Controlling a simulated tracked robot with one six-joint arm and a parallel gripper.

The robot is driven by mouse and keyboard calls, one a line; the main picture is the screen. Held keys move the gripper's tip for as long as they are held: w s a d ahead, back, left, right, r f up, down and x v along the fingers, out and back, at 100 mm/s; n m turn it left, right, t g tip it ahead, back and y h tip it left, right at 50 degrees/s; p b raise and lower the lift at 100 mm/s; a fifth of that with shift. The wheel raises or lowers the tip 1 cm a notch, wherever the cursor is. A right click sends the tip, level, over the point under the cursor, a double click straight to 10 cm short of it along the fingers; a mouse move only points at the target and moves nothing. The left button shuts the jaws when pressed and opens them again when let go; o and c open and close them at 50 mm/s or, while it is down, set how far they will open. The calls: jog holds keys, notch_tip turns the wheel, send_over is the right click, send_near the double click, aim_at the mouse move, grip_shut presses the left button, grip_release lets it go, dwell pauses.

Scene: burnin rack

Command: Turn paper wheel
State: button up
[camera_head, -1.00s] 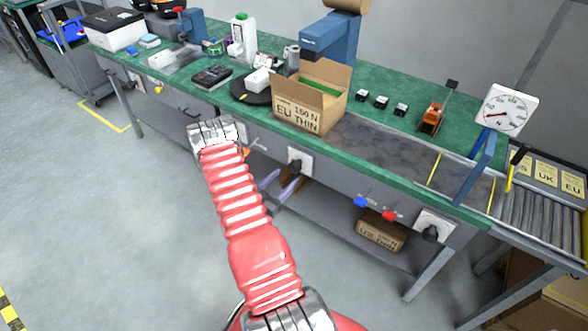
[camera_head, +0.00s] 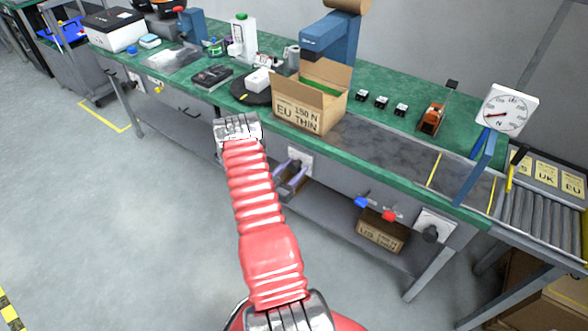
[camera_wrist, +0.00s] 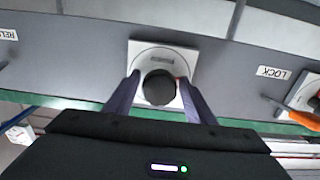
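A dark round knob (camera_wrist: 159,88), which I take to be the paper wheel, sits on a white square plate (camera_wrist: 145,48) with a round dial mark on the bench's front panel. The white plate also shows in the head view (camera_head: 304,154), under the green bench edge. My gripper (camera_wrist: 159,82) is open in the wrist view, with one dark finger on each side of the knob. A gap seems to show on both sides; contact cannot be told. In the head view my gripper (camera_head: 292,179) reaches the panel just below the plate.
Another knob plate (camera_head: 435,222) is farther right along the bench. An open cardboard box (camera_head: 311,98) stands on the bench above. The floor at left is clear.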

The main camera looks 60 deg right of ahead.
jog(key=c, duration=0.8)
jog(key=shift+o, duration=0.2)
jog(key=shift+m, duration=0.3)
jog(key=m, duration=0.4)
jog(key=shift+m, duration=2)
jog(key=o, duration=1)
